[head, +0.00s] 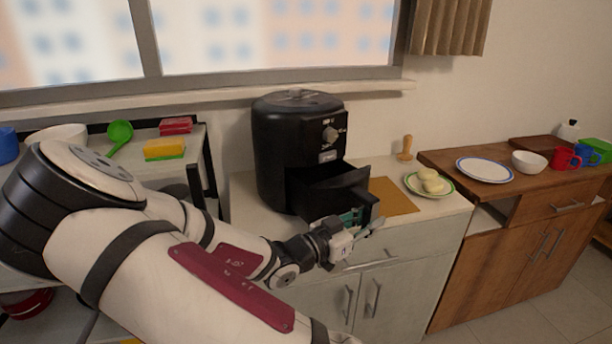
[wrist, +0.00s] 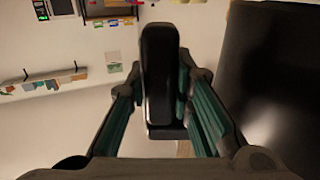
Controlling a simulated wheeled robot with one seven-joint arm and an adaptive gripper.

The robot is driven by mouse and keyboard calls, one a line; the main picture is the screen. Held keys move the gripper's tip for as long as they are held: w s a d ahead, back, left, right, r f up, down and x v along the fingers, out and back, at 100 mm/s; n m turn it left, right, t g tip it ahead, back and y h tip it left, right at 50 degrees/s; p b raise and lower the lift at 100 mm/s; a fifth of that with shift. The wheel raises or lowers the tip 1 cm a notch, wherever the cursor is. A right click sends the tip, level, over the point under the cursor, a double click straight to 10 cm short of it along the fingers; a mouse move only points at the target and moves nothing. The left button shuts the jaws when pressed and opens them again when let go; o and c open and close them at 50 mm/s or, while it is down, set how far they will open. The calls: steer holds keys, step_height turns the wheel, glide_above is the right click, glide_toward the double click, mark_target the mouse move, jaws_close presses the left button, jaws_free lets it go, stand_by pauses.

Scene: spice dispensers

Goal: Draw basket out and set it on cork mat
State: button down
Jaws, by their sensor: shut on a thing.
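The black air fryer (head: 283,150) stands on the white counter. Its black basket (head: 335,188) is pulled partly out of the front, toward the right. My gripper (head: 352,226) is at the front of the basket. In the wrist view the black basket handle (wrist: 160,75) lies between my gripper's two green-padded fingers (wrist: 163,122), which are shut on it. The cork mat (head: 394,197) lies on the counter to the right of the basket, partly hidden behind it. The dark body at the right of the wrist view is too close to tell clearly.
A plate with pale round food (head: 430,184) sits on the counter right of the mat. A small wooden tool (head: 405,149) stands behind it. A wooden cabinet with a white plate (head: 485,169), bowl and mugs is farther right. A shelf with sponges (head: 165,149) is at left.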

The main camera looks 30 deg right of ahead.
steer(key=s+p, duration=0.2)
steer(key=s, duration=0.4)
steer(key=shift+s+d, duration=0.2)
steer(key=shift+s, duration=0.1)
stand_by(2.5)
steer(key=shift+s+d+p, duration=0.15)
steer(key=shift+s+p, duration=0.9)
steer(key=shift+s, duration=0.95)
steer(key=shift+r, duration=0.15)
